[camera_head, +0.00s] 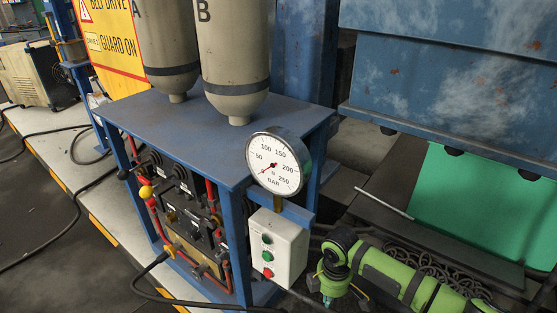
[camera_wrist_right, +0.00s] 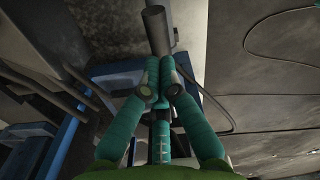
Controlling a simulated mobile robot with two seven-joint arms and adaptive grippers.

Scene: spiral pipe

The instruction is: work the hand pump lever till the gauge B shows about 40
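The round white gauge (camera_head: 274,164) faces me on the bench's front right corner. Its scale has marks from 50 to 250 BAR, and its red needle points to the lower left, below the 50 mark. My right gripper (camera_head: 328,289) is low at the bottom of the head view, right of the white button box. In the right wrist view its teal fingers (camera_wrist_right: 159,62) are shut together. A dark grey round bar (camera_wrist_right: 157,32), apparently the pump lever, shows just beyond the fingertips; I cannot tell whether they touch it. My left gripper is out of view.
Tanks A (camera_head: 166,40) and B (camera_head: 232,60) stand on the blue bench (camera_head: 165,115). The white button box (camera_head: 278,247) hangs below the gauge. Red pipes and valves fill the bench front. A chain (camera_head: 432,266) and a green panel (camera_head: 480,205) lie right. Cables cross the floor left.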

